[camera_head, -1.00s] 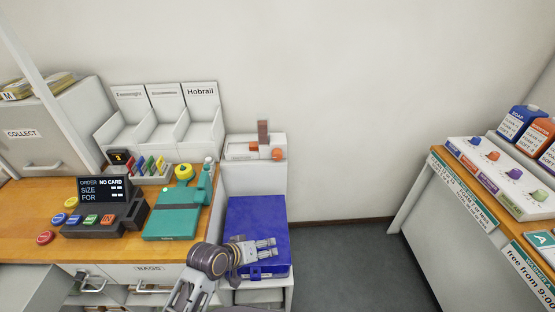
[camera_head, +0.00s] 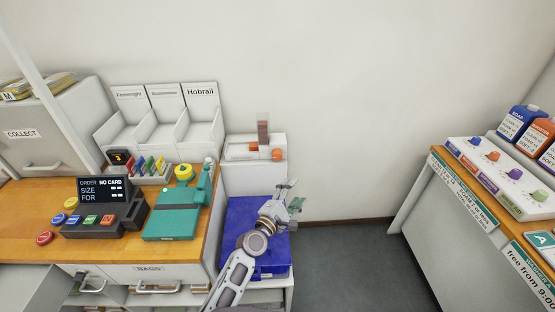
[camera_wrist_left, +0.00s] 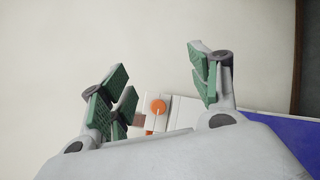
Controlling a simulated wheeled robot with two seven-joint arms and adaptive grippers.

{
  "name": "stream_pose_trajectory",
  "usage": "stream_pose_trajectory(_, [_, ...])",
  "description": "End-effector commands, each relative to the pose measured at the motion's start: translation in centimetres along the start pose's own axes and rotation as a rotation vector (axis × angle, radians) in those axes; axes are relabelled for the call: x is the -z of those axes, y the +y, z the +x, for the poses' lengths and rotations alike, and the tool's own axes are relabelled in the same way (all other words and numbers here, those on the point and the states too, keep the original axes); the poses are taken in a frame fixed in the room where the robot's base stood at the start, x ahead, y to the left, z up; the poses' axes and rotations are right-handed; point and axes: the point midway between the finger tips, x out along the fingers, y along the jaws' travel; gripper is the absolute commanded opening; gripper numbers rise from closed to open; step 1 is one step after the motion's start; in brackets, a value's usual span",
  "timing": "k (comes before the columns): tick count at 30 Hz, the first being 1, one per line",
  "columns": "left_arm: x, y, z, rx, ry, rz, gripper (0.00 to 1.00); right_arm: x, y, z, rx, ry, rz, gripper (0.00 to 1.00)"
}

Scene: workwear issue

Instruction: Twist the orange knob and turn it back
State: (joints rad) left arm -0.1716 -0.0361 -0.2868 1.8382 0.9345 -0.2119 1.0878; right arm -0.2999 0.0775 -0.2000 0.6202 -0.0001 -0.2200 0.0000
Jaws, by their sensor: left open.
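An orange knob (camera_head: 277,154) is on the right part of the front of a small white unit (camera_head: 240,151) against the back wall. In the left wrist view the orange knob (camera_wrist_left: 158,106) shows as a round disc on the white unit (camera_wrist_left: 182,112), between my finger pads. My left gripper (camera_head: 291,195) is open and empty. It is above the blue box, in front of and below the knob, and apart from it. My right gripper is not in view.
A blue box (camera_head: 243,214) lies below the white unit. A teal press (camera_head: 172,222) and a dark order terminal (camera_head: 104,222) stand on the wooden counter at left. Another orange knob (camera_head: 494,155) sits on the right-hand shelf. The floor between is clear.

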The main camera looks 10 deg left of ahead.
Motion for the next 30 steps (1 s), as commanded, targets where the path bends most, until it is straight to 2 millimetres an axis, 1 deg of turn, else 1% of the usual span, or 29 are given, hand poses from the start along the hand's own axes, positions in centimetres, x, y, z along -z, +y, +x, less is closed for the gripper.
stream_pose_trajectory(1, [0.2, 0.3, 0.6, -0.031, 0.011, -0.064, 0.62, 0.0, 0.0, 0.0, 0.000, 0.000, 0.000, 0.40])
stream_pose_trajectory(6, [1.4, 1.5, 2.3, -0.147, 0.056, -0.298, 0.62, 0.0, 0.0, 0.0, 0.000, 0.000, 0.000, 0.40])
stream_pose_trajectory(13, [3.7, 2.4, 3.9, -0.302, 0.126, -0.609, 0.62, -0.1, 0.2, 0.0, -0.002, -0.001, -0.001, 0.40])
stream_pose_trajectory(17, [5.3, 2.4, 4.5, -0.391, 0.171, -0.780, 0.62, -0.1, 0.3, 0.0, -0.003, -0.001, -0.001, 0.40])
stream_pose_trajectory(21, [7.0, 2.1, 4.9, -0.485, 0.221, -0.952, 0.62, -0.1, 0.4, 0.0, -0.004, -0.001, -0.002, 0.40])
stream_pose_trajectory(24, [8.1, 1.8, 5.0, -0.545, 0.253, -1.049, 0.62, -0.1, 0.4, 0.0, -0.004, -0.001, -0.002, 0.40])
stream_pose_trajectory(30, [9.2, 1.2, 5.0, -0.611, 0.290, -1.151, 0.62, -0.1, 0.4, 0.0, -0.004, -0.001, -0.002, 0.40])
